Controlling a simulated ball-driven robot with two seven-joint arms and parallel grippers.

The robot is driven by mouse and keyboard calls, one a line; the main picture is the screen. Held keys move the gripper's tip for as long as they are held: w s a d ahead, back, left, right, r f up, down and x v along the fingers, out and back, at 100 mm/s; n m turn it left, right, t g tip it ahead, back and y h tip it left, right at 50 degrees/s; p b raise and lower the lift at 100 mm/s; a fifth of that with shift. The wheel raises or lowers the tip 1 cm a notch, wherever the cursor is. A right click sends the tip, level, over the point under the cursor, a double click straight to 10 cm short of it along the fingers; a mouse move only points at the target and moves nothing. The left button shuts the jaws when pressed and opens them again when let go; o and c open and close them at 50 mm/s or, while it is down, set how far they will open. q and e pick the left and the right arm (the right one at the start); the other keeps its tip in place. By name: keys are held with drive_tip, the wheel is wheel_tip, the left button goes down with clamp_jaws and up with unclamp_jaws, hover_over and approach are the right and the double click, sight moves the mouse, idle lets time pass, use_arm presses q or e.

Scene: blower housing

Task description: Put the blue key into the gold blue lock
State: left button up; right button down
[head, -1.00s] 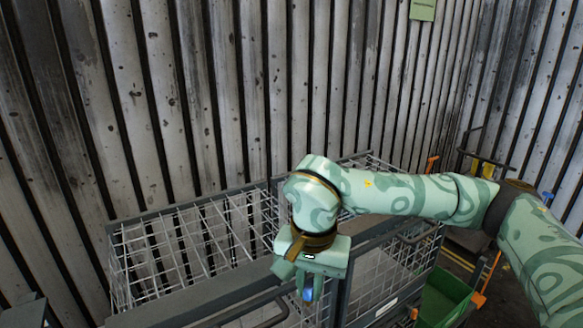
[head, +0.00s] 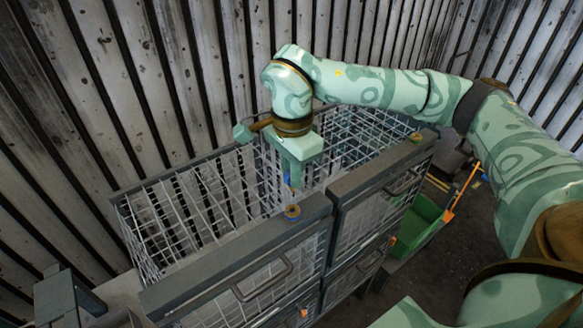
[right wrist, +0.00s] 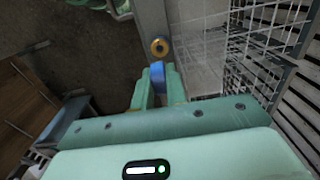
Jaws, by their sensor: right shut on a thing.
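The blue key (head: 287,179) is held in my right gripper (head: 291,172), which points down above the cage's top rail. In the right wrist view the key (right wrist: 157,77) sits between the two fingers of the gripper (right wrist: 158,88). The gold blue lock (head: 292,212) is a small round gold piece with blue on the dark rail, just below the key tip. The key appears a little above it, with a small gap. In the right wrist view the lock (right wrist: 159,47) shows as a gold ring with a dark centre, just beyond the key. My left gripper is out of view.
Wire cages with a dark top rail (head: 240,262) stand along a ribbed metal wall. A second gold lock (head: 416,137) sits further right on the rail. A green bin (head: 420,222) stands on the floor at right. Drawer handles (head: 265,280) stick out in front.

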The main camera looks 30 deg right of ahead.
wheel_tip(320, 180, down, 2)
drive_tip(key=shift+f+b, duration=0.1)
drive_tip(key=shift+b, duration=0.75)
wheel_tip(320, 180, down, 4)
drive_tip(key=b, duration=0.4)
drive_tip(key=shift+f, duration=0.25)
drive_tip(key=shift+f, duration=0.25)
drive_tip(key=c, duration=1.3)
unclamp_jaws()
drive_tip(key=shift+c, duration=0.2)
drive_tip(key=shift+r, duration=0.1)
wheel_tip(320, 180, up, 16)
drive_tip(key=shift+r+b, duration=0.1)
drive_tip(key=shift+b, duration=0.2)
